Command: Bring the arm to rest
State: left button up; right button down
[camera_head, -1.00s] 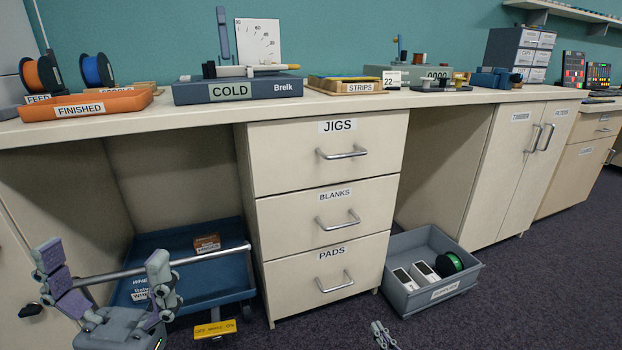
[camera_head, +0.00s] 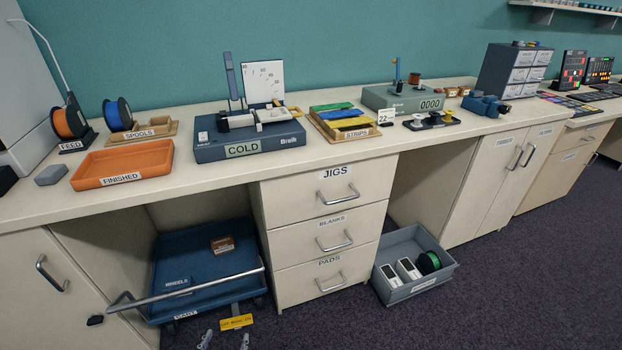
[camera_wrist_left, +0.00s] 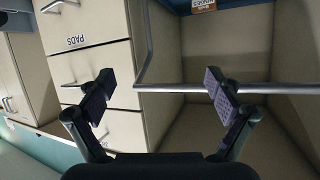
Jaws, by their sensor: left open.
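My left gripper (camera_head: 225,341) shows only as two fingertips at the bottom edge of the head view, in front of the blue cart (camera_head: 183,305). In the left wrist view, the left gripper (camera_wrist_left: 158,86) has its fingers wide apart with nothing between them. Beyond the fingers, that view shows the cart's metal handle bar (camera_wrist_left: 180,87) and the PADS drawer (camera_wrist_left: 105,50). The bar passes behind one finger; I cannot tell how near it is. The rest of my left arm is out of the head view. My right gripper is not in view.
The drawer unit (camera_head: 328,214) stands right of the cart, under the worktop (camera_head: 225,179). A grey bin (camera_head: 406,293) with several items stands on the floor to its right. The carpet (camera_head: 500,300) at right is clear.

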pick_arm(q)
jog(key=s+a+f+g+p, duration=0.1)
jog(key=s+g+p, duration=0.3)
jog(key=s, duration=0.7)
jog(key=s+a+f+g+p, duration=0.1)
jog(key=s+f+g+p, duration=0.3)
jog(key=s, duration=0.8)
jog(key=s+a+f+g+p, duration=0.1)
jog(key=s+g+p, duration=0.3)
jog(key=s, duration=0.8)
jog(key=shift+f+n+y+p, duration=0.35)
jog(key=shift+f+p, duration=0.2)
jog(key=shift+f, duration=0.2)
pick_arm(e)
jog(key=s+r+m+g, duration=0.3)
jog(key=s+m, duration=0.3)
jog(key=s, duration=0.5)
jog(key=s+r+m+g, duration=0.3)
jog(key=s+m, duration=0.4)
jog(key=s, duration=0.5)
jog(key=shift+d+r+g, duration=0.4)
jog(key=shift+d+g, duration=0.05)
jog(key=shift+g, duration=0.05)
